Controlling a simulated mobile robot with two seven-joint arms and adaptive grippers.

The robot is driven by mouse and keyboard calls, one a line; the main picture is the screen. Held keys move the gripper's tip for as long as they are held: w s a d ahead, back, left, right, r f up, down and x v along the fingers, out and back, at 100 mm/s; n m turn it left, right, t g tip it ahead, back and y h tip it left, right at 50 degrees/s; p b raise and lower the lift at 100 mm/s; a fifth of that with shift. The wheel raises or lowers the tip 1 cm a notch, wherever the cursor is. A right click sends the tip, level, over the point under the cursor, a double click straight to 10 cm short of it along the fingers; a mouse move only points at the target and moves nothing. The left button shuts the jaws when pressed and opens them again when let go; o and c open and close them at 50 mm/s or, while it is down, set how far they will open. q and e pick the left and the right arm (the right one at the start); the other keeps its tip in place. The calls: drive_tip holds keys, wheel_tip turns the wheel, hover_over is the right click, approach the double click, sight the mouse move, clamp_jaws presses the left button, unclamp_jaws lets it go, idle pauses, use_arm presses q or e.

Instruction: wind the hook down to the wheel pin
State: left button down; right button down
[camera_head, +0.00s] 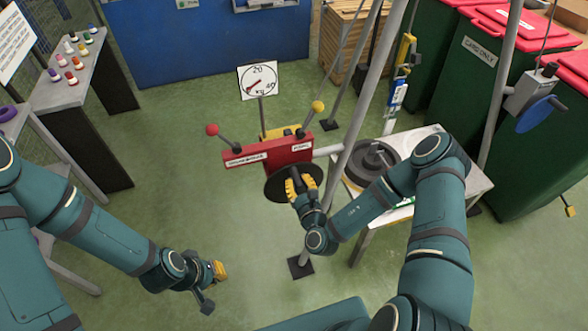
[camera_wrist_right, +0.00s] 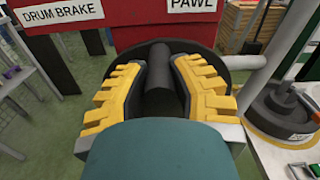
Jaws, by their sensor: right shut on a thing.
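My right gripper (camera_head: 301,189) is shut on the black crank grip (camera_wrist_right: 161,85), which stands out from a dark round disc (camera_head: 278,190) on the front of the red winch box (camera_head: 268,154). The wrist view shows the yellow finger pads (camera_wrist_right: 160,95) on either side of the grip. A dark wheel (camera_head: 371,161) lies flat on the white table; a short pin (camera_wrist_right: 281,88) stands at its middle in the wrist view. A yellow and white-blue hanging piece (camera_head: 399,92) is above and behind the wheel; its hook is too small to make out. My left gripper (camera_head: 214,280) is low over the floor, apparently empty.
A red-knobbed lever (camera_head: 212,130) and a yellow-knobbed lever (camera_head: 317,107) rise from the winch box, labelled drum brake and pawl. A dial (camera_head: 258,80) stands behind. Grey poles (camera_head: 360,100) rise beside the white table (camera_head: 462,180).

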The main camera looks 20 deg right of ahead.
drive_tip(key=shift+a+f+n+p, duration=0.1)
drive_tip(key=shift+a+n+p, duration=0.4)
drive_tip(key=shift+a+n, duration=0.25)
drive_tip(key=shift+a+n+p, duration=0.25)
drive_tip(key=shift+a+p, duration=0.05)
drive_tip(key=shift+p, duration=0.05)
drive_tip(key=shift+a+f+n+p, duration=0.35)
drive_tip(key=shift+a+n+p, duration=0.2)
drive_tip(key=shift+n, duration=0.35)
drive_tip(key=shift+a, duration=0.1)
drive_tip(key=shift+a+f+n+p, duration=0.2)
drive_tip(key=shift+a+n+p, duration=0.2)
drive_tip(key=shift+n, duration=0.2)
drive_tip(key=shift+a+f+n+p, duration=0.25)
drive_tip(key=shift+n+p, duration=0.05)
drive_tip(key=shift+n, duration=0.3)
